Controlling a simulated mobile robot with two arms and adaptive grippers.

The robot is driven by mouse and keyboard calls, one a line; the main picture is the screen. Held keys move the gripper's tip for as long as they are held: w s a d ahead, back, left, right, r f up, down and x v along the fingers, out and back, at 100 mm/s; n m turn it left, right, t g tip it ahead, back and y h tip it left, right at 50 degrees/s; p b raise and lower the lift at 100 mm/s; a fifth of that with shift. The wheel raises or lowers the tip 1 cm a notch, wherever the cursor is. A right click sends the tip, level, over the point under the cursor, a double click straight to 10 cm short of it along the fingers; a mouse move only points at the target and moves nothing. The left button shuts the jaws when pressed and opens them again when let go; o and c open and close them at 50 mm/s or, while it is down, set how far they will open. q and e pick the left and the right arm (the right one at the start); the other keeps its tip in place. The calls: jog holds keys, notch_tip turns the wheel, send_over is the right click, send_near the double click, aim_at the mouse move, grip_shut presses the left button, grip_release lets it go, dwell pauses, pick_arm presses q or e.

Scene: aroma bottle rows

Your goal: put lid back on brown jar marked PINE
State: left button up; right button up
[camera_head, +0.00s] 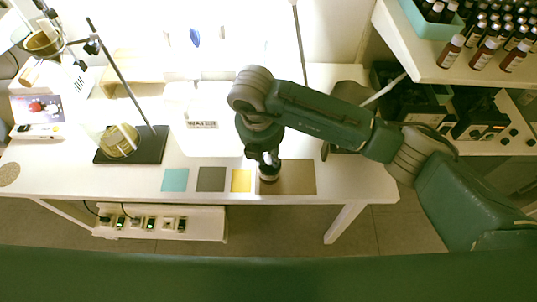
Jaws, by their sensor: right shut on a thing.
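My right gripper (268,160) points down over the left part of the brown mat (297,180), near the front edge of the table. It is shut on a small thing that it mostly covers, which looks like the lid. A small dark brown jar (269,174) shows just below the fingertips, at the left of the mat. The PINE marking cannot be read, and I cannot tell whether lid and jar touch. My left gripper is not in view.
Teal (175,180), grey (211,179) and yellow (241,181) mats lie left of the gripper. A dark stand base (150,146) with a rod and round flask stands at left. Several brown bottles (484,55) crowd the shelf at upper right.

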jog(key=shift+f+b, duration=0.2)
jog(key=shift+b, duration=0.25)
dwell(1.0)
dwell(0.3)
jog(key=o, duration=1.5)
jog(key=shift+r, duration=0.15)
jog(key=shift+r+p, duration=2.1)
jog(key=shift+r, duration=1.3)
